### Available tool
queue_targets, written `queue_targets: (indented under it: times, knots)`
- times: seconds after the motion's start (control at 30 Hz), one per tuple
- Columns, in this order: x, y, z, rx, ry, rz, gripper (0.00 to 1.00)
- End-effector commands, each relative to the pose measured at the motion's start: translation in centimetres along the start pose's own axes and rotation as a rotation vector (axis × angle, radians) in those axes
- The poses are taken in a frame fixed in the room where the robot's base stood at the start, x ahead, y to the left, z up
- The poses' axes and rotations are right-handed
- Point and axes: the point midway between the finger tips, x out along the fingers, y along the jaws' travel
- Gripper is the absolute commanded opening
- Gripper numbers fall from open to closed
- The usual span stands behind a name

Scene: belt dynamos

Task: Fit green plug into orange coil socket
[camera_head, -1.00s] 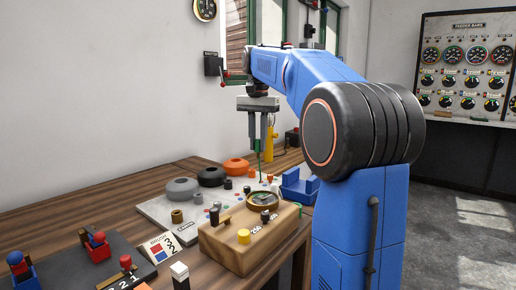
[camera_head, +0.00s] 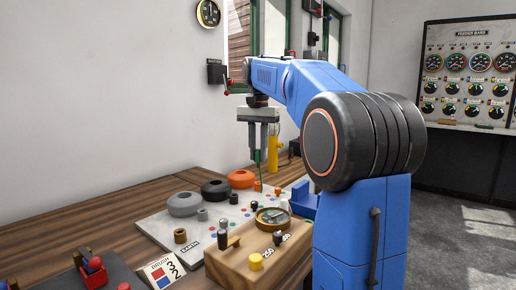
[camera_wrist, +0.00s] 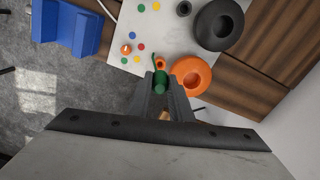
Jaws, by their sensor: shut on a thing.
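My gripper (camera_head: 258,150) is shut on the green plug (camera_head: 258,159), which hangs down above the board beside the orange coil (camera_head: 240,179). In the wrist view, the green plug (camera_wrist: 160,80) is between the fingertips, with a thin green lead at its top. The orange coil (camera_wrist: 188,74) is just to the right of it. The small orange socket (camera_wrist: 160,64) is on the board beside the coil, just beyond the plug in this view. I cannot tell whether the plug touches the socket.
A black coil (camera_head: 215,190) and a grey coil (camera_head: 184,204) stand on the pale board (camera_head: 158,224). A wooden meter box (camera_head: 230,262) is in front. A blue holder (camera_wrist: 66,27) lies left in the wrist view, near a small orange peg (camera_wrist: 126,49).

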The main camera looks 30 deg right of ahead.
Motion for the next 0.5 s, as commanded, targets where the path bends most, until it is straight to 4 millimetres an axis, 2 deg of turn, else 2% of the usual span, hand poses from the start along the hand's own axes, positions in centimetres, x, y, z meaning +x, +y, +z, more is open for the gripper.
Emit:
queue_targets:
  times: [0.5]
  knots:
    - [3.6, 0.0, 0.0, 0.000, -0.001, 0.000, 0.00]
